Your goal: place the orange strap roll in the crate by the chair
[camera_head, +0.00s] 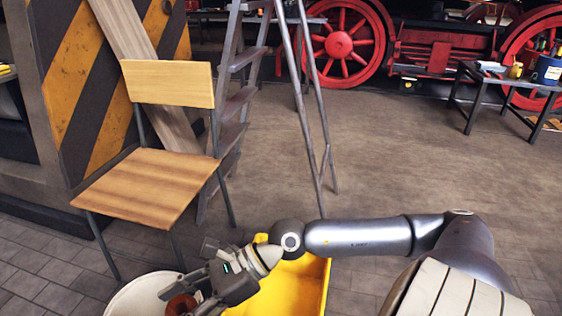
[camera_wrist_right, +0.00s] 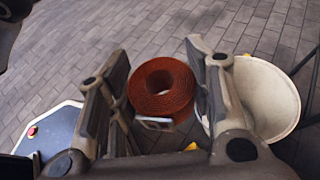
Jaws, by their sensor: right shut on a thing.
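The orange strap roll (camera_wrist_right: 162,88) is a coiled band with an open centre. It sits between the fingers of my right gripper (camera_wrist_right: 158,100), which is shut on it. In the head view, the roll (camera_head: 181,304) shows small at the bottom edge in the right gripper (camera_head: 190,300), in front of a white round bin. The yellow crate (camera_head: 303,290) stands on the floor right of the chair (camera_head: 150,185), partly hidden by my right arm and cut by the frame's bottom. The gripper is at the crate's left side. My left gripper is not in view.
The white bin (camera_head: 130,297) stands left of the crate; it also shows in the wrist view (camera_wrist_right: 268,95). A stepladder (camera_head: 312,120) stands behind the crate. A low table (camera_head: 500,80) is at the far right. The middle floor is clear.

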